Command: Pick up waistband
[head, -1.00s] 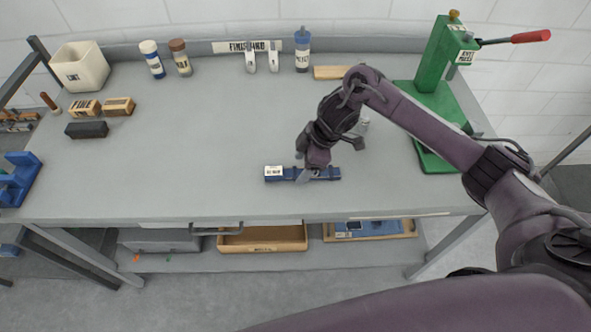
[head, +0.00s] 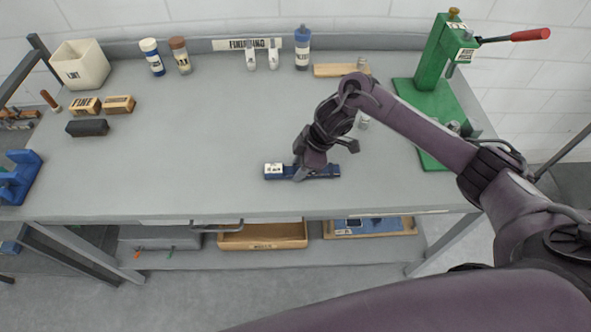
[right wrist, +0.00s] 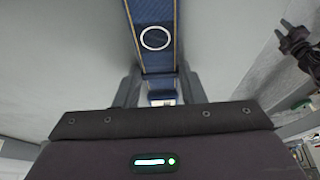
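The waistband, a dark blue strip (head: 325,171) with a white label at its left end, lies flat on the grey workbench. My right gripper (head: 300,176) reaches down over its middle, low at the table top. In the right wrist view the blue waistband (right wrist: 156,62) runs away from me, with a white ring on it and thin yellowish edges. My right gripper's fingers (right wrist: 161,92) stand one on each side of it, apart, with narrow gaps seeming to show between. The fingertips' contact is hard to see.
The grey workbench (head: 180,190) is clear left of the waistband. A green press (head: 437,85) with a red-tipped lever stands at right. Bottles (head: 302,50), a white bin (head: 80,66) and small labelled blocks (head: 118,104) line the back and left. A wooden tray (head: 262,237) is below.

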